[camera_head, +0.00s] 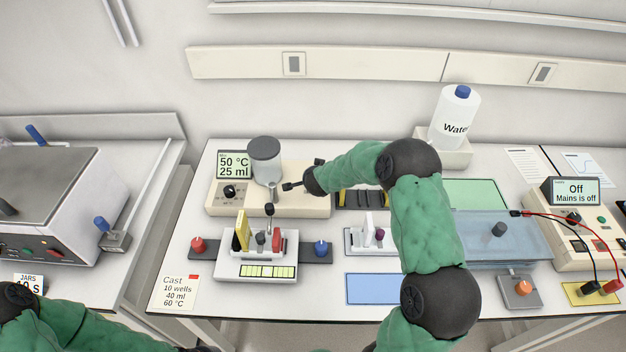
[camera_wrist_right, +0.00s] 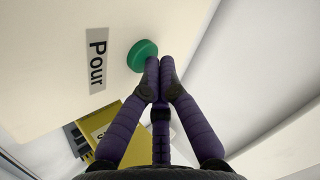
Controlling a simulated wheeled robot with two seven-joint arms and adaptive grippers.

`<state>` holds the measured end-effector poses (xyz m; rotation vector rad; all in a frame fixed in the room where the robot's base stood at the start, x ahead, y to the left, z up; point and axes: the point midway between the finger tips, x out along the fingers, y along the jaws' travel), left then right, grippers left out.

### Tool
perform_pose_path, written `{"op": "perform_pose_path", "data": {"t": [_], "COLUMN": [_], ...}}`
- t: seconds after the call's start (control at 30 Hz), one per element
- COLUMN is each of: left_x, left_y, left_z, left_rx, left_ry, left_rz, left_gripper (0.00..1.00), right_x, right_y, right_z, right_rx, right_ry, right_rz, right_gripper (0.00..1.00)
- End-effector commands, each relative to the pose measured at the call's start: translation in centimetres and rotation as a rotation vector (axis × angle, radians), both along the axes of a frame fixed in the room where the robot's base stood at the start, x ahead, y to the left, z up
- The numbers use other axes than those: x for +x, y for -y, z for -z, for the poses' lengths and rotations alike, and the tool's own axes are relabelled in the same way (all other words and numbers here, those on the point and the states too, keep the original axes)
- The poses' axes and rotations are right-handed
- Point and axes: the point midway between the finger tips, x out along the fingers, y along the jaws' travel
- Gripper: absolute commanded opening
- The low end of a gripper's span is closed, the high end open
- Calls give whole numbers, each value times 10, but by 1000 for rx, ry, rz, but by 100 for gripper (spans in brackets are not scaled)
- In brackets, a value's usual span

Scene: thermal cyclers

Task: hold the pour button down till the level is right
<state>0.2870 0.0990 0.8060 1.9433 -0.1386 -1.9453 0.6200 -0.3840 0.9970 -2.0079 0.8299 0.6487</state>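The green pour button (camera_wrist_right: 142,55) sits on a cream panel beside the label "Pour" (camera_wrist_right: 97,60) in the right wrist view. My right gripper (camera_wrist_right: 160,66) has its purple fingertips together at the button's edge; I cannot tell whether it is pressed. In the head view the gripper (camera_head: 288,186) is at the right side of the cream dispenser (camera_head: 310,205), which carries a grey pot (camera_head: 264,150). Its display (camera_head: 234,164) reads 50 °C, 25 ml. The casting stand (camera_head: 255,265) stands in front, with a lit bar strip (camera_head: 267,271). My left gripper is out of view.
A card (camera_head: 177,293) reads "Cast, 10 wells, 40 ml, 60 °C". A yellow comb (camera_head: 242,231) stands on the casting stand. A Water bottle (camera_head: 455,118) stands at the back. A clear blue tank (camera_head: 500,237) and a power supply reading Off (camera_head: 574,190) stand right.

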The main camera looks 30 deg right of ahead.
Motion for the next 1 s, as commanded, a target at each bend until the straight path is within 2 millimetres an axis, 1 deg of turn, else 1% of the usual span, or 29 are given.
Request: {"op": "perform_pose_path", "data": {"t": [0.77, 1.0], "left_x": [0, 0], "left_y": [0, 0], "left_z": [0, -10], "left_rx": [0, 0], "left_ry": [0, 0], "left_rz": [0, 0], "left_gripper": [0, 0], "right_x": [-1, 0], "right_y": [-1, 0], "right_z": [1, -9], "right_rx": [1, 1], "right_ry": [-2, -2], "right_rz": [-1, -1], "right_gripper": [0, 0]}}
